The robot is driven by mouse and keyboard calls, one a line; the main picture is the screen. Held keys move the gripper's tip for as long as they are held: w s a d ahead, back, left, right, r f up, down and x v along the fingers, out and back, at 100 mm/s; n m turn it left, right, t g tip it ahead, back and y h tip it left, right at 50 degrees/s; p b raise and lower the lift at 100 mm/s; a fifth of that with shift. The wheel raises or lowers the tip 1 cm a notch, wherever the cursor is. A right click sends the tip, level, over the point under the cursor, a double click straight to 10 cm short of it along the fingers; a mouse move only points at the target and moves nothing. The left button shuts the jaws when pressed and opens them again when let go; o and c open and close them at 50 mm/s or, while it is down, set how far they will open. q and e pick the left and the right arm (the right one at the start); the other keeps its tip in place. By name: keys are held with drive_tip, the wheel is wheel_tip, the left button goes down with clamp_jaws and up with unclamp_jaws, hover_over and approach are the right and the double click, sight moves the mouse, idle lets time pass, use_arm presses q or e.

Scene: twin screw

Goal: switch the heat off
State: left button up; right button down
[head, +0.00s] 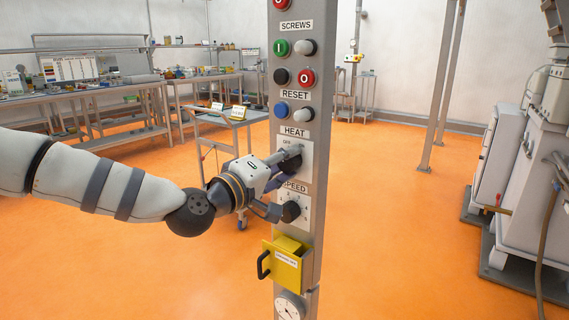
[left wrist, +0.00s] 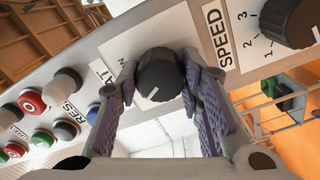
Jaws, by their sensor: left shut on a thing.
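The grey control post (head: 311,218) stands upright in the middle of the head view. Its HEAT plate (head: 306,150) has an OFF mark at its upper left. My left gripper (head: 290,160) reaches in from the left and covers much of this plate. In the left wrist view the black heat knob (left wrist: 158,74) sits between my two purple-padded fingers, which are shut on its sides. A white pointer line shows on the knob's face; the marks around it are largely hidden, so I cannot tell its setting. My right gripper is not in view.
The black SPEED knob (head: 291,211) sits just below my gripper, with a yellow box (head: 287,266) and a dial (head: 290,308) lower down. Several push buttons (head: 281,48) are above. A cart (head: 232,119) stands behind; a grey machine (head: 525,190) stands right. Orange floor is clear between.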

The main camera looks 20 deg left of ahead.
use_arm(q)
drive_tip(key=o, duration=1.2)
drive_tip(key=shift+c, duration=0.2)
drive_tip(key=v, duration=1.2)
